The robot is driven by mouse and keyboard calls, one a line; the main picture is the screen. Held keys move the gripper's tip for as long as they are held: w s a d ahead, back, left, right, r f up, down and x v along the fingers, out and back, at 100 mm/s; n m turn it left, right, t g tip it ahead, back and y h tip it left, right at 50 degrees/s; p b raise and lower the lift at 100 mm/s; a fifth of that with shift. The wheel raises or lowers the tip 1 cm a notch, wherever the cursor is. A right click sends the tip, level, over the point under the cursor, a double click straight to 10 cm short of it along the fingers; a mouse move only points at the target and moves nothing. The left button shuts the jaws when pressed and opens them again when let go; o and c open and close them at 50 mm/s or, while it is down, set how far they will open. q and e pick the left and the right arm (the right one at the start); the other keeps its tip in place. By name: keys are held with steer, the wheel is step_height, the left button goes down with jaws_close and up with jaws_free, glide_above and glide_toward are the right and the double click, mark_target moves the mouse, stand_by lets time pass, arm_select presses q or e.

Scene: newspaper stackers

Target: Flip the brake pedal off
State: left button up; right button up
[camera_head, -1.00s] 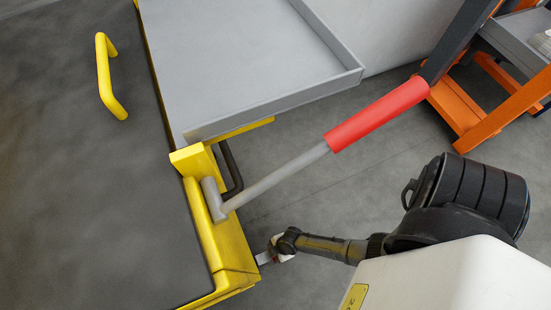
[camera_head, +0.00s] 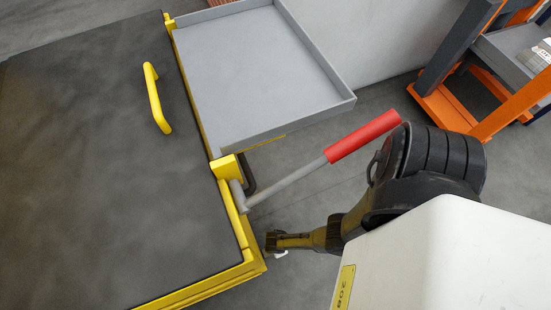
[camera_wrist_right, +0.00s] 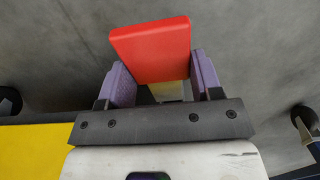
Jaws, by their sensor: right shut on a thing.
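The brake pedal (camera_wrist_right: 152,50) is a flat red block in the right wrist view. It sits between the two purple-grey fingers of my right gripper (camera_wrist_right: 163,80), which is shut on it. In the head view my right arm reaches down beside the yellow corner of the stacker (camera_head: 250,268). The pedal does not show there, and my gripper is mostly hidden below the wrist. My left gripper is not in view.
A grey lever with a red sleeve (camera_head: 362,136) slants up beside my right arm. A grey tray (camera_head: 240,75) and a yellow handle (camera_head: 156,97) are farther back. An orange stacker (camera_head: 446,108) stands at the right. Dark wheels (camera_wrist_right: 305,120) flank the pedal.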

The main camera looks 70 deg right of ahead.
steer(key=shift+w+r, duration=0.15)
steer(key=shift+r, duration=0.2)
steer(key=shift+w+a+r+p, duration=0.1)
steer(key=shift+a+r+p, duration=0.1)
steer(key=shift+p, duration=0.3)
steer(key=o, duration=1.3)
steer(key=shift+w+a, duration=0.1)
steer(key=shift+w, duration=0.05)
steer(key=shift+s, duration=0.2)
